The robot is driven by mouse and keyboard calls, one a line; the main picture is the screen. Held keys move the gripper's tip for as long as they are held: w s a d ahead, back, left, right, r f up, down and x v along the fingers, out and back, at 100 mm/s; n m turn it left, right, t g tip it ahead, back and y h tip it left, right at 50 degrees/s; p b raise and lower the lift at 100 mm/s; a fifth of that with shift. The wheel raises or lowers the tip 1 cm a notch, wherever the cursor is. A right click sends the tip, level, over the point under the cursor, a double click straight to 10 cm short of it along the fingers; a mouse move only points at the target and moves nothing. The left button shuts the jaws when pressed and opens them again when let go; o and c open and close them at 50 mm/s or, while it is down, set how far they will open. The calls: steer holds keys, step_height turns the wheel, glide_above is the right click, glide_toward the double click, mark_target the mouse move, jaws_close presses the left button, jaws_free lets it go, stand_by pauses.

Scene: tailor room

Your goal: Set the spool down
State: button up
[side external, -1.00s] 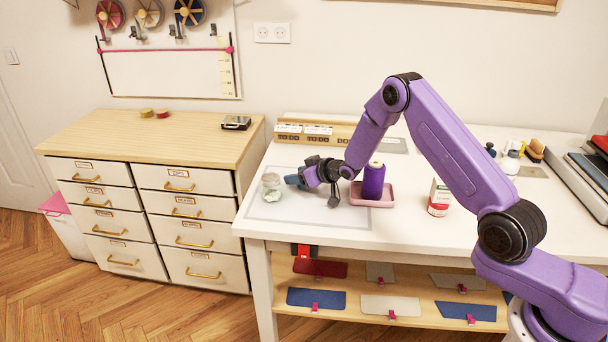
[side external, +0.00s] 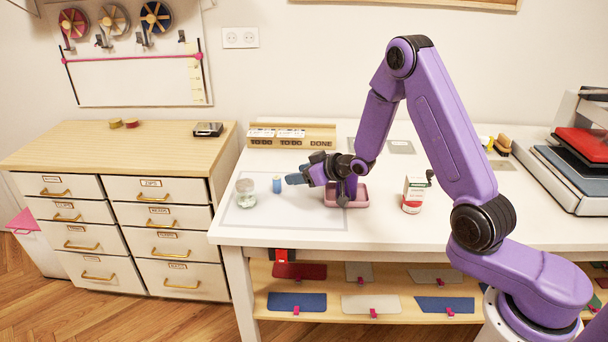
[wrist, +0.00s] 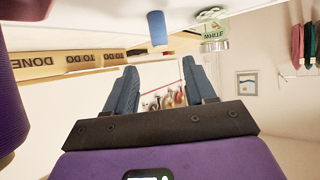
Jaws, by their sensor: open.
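A small blue spool (side external: 277,185) stands upright on the pale grey mat (side external: 300,212), just right of a glass jar (side external: 246,192). In the wrist view, which is upside down, the blue spool (wrist: 157,28) shows beyond the fingertips, apart from them. My gripper (side external: 295,179) is low over the mat, to the right of the spool, with its blue fingers pointing at it. In the wrist view my gripper (wrist: 158,64) is open, with nothing between its fingers.
A labelled wooden rack (side external: 325,131) stands at the back; a white-red box (side external: 413,194) is right.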

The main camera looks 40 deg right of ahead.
steer(key=shift+s+r, duration=0.1)
steer(key=shift+s, duration=0.05)
steer(key=s+a+r+n+g, duration=0.3)
steer(key=s+a, duration=0.2)
steer(key=s, duration=0.3)
steer(key=s+a+r+n+g, duration=0.2)
steer(key=s+a+g, duration=0.2)
steer(key=s+a, duration=0.3)
steer(key=s+d+r+n+g, duration=0.1)
steer(key=s+d, duration=0.1)
steer(key=s, duration=0.7)
steer(key=s+d+r+n+g+h, duration=0.1)
steer(key=s+d+n+g, duration=0.1)
steer(key=s, duration=0.7)
steer(key=s+d+r+n+g+h, duration=0.1)
steer(key=s+d+r+n, duration=0.1)
steer(key=s, duration=0.7)
steer(key=shift+s+d+g, duration=0.25)
steer(key=shift+d+g, duration=0.1)
steer(key=shift+g, duration=0.05)
steer(key=shift+r, duration=0.1)
